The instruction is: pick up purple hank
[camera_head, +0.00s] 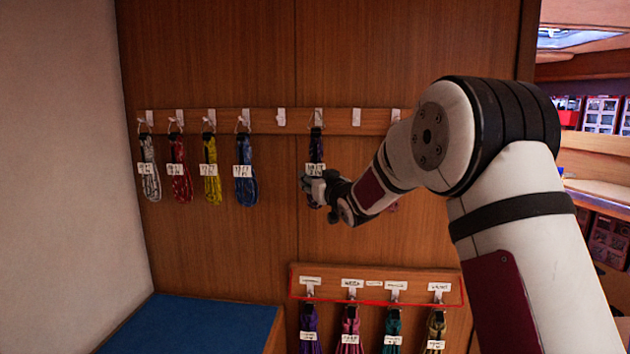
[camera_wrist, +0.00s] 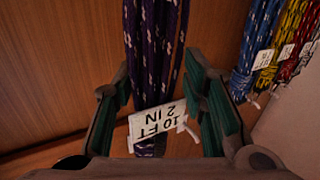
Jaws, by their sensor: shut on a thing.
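A dark purple hank with pale flecks (camera_head: 316,150) hangs from a hook on the upper wooden rail, its white tag at mid-height. My gripper (camera_head: 318,189) is at its lower part and hides the bottom of it. In the wrist view the purple hank (camera_wrist: 158,50) runs between the two green-padded fingers of my gripper (camera_wrist: 157,88), which is shut on it. Its tag (camera_wrist: 158,122) reads "10 FT 2 IN", upside down. Another purple hank (camera_head: 310,322) hangs on the lower rail, cut by the picture's bottom edge.
White, red, yellow and blue hanks (camera_head: 245,186) hang to the left on the upper rail (camera_head: 262,121). Some hooks there are empty. The lower rail (camera_head: 373,286) also holds pink, teal and olive hanks. A blue-topped bench (camera_head: 190,325) stands at lower left.

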